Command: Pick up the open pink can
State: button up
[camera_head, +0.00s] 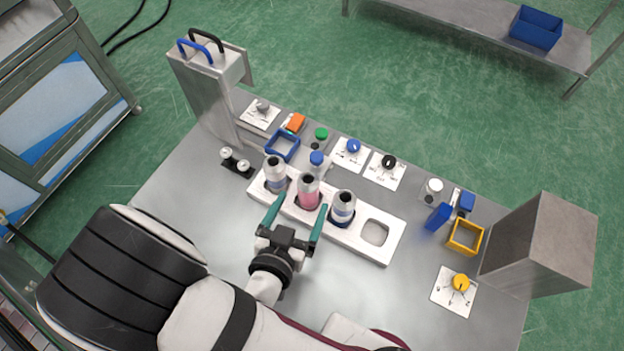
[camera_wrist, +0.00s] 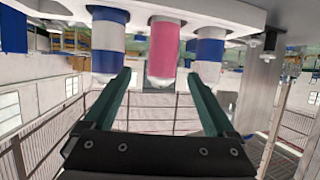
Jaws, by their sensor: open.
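The pink can (camera_head: 309,193) stands upright in a hole of the white rack (camera_head: 349,237), between two other cans; its top is a dark opening. My gripper (camera_head: 296,214) is open, with its green fingers on either side of the pink can's near side. In the wrist view, which looks upside down, the pink can (camera_wrist: 163,52) hangs between and beyond the two fingertips (camera_wrist: 160,85). I cannot tell whether the fingers reach alongside it, and nothing is held.
A blue-white can (camera_head: 275,175) stands left of the pink can and another blue-banded can (camera_head: 343,207) stands right. The rack's rightmost hole (camera_head: 375,232) is empty. Behind are a blue frame (camera_head: 283,146), blue-capped item (camera_head: 317,159) and knob panels (camera_head: 350,155).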

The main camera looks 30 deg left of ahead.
aim_at(312, 178)
jog(key=x, duration=0.9)
jog(key=shift+w+a, duration=0.15)
jog(key=shift+a, duration=0.05)
grip_shut()
